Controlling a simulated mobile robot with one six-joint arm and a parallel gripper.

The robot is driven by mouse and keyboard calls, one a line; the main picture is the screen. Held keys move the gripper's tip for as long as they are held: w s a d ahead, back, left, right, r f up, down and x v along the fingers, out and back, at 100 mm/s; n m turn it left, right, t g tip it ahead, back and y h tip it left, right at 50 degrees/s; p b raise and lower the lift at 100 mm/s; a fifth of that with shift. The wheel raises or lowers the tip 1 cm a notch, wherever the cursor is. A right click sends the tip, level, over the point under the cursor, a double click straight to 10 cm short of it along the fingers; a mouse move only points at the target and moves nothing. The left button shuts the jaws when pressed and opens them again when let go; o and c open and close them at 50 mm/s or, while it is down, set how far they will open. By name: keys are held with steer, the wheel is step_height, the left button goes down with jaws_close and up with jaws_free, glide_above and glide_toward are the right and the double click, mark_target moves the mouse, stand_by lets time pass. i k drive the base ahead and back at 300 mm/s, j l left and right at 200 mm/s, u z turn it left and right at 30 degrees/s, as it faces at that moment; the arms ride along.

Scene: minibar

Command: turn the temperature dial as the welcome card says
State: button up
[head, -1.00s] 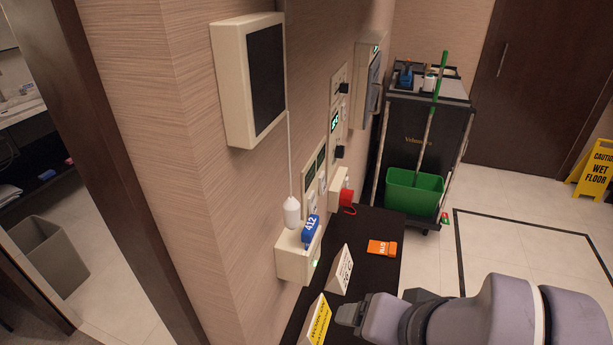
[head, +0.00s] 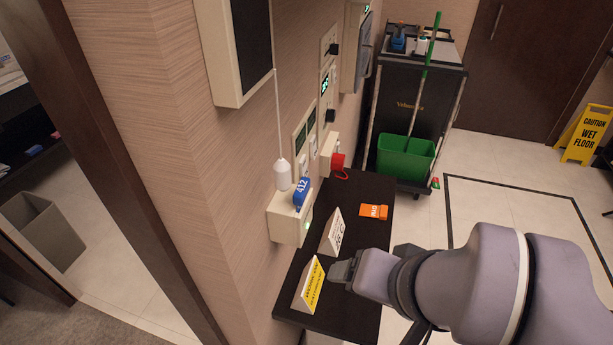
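A white tent card with black print (head: 333,233) stands on the dark shelf (head: 350,318). A yellow-faced tent card (head: 311,285) stands nearer to me. I cannot tell which is the welcome card, and the print is too small to read fully. Wall panels with a green-lit display (head: 325,85) and dark knobs or switches are seen edge-on; a black knob (head: 331,116) sits below the display. I cannot tell for sure which is the temperature dial. My gripper (head: 342,270) is over the shelf, just right of the yellow card and apart from the wall. Its fingers are too small to judge.
A wall box holds a blue tag marked 412 (head: 302,193). A white pull-cord handle (head: 283,175) hangs beside it. A red item (head: 338,163) hangs on another box. An orange tag (head: 373,211) lies on the shelf. A cart (head: 415,110) and wet-floor sign (head: 584,135) stand beyond.

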mark_target(331, 113)
steer(key=l+u, duration=0.3)
steer(key=k+l+u, duration=0.1)
steer(key=l+u, duration=0.15)
steer(key=l, duration=0.3)
steer(key=k+l+u, duration=0.1)
steer(key=l+u, duration=0.2)
steer(key=l, duration=0.1)
